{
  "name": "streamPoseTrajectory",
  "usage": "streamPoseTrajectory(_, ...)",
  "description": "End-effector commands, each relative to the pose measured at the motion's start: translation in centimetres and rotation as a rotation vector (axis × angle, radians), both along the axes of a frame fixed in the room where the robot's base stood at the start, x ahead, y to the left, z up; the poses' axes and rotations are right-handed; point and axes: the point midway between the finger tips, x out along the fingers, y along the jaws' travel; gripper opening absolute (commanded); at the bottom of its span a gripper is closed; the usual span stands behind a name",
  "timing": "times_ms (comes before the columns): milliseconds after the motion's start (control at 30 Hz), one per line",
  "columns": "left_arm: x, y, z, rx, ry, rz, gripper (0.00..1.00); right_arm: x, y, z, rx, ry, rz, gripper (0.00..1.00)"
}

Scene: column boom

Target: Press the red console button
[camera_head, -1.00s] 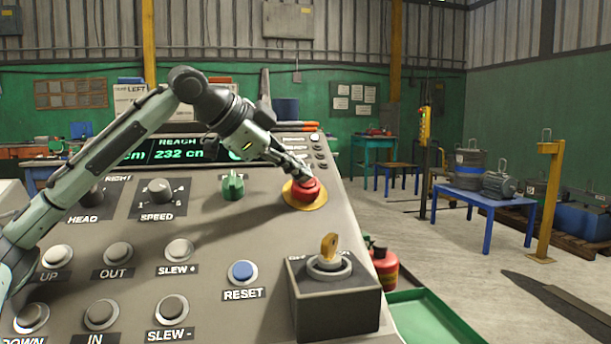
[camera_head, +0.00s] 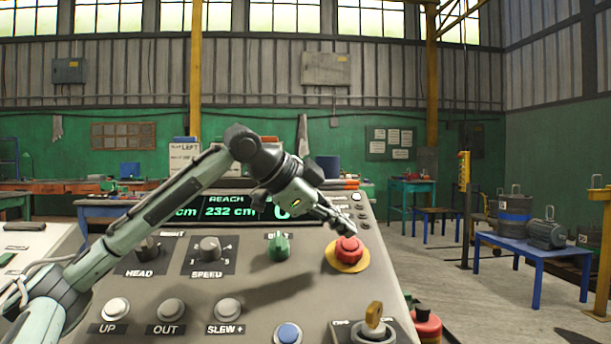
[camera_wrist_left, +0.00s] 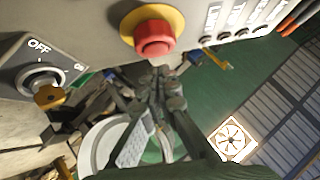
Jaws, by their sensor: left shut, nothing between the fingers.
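The red console button (camera_head: 347,249) is a mushroom head on a yellow ring, at the upper right of the sloped grey console (camera_head: 230,300). My left gripper (camera_head: 348,228) comes in from the left, its fingers shut and empty, with the tips just behind and above the button's top edge. In the left wrist view the button (camera_wrist_left: 154,37) is at top centre, and the shut fingertips (camera_wrist_left: 165,78) are just below it. I cannot tell whether they touch it. My right gripper is not in view.
The console also has a green knob (camera_head: 279,247), a key switch (camera_head: 374,318), a blue button (camera_head: 288,334) and several grey buttons. The display (camera_head: 232,207) reads REACH 232 cm. A blue table (camera_head: 520,246) stands at right. Open floor lies between.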

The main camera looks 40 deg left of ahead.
Motion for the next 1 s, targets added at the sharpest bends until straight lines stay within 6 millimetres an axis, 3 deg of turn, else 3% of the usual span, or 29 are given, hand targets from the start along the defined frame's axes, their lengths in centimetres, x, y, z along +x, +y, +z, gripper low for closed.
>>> streamPoseTrajectory(167, -0.2, 0.1, 1.7, -0.001, -0.01, 0.002, 0.0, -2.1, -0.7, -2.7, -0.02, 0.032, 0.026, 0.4)
streamPoseTrajectory(600, -6.9, 1.6, 6.8, 0.0, -0.014, 0.002, 0.0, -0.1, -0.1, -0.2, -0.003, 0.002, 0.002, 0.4)
streamPoseTrajectory(1000, -8.0, 1.9, 7.7, -0.001, -0.013, 0.001, 0.0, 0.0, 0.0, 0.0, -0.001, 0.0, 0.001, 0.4)
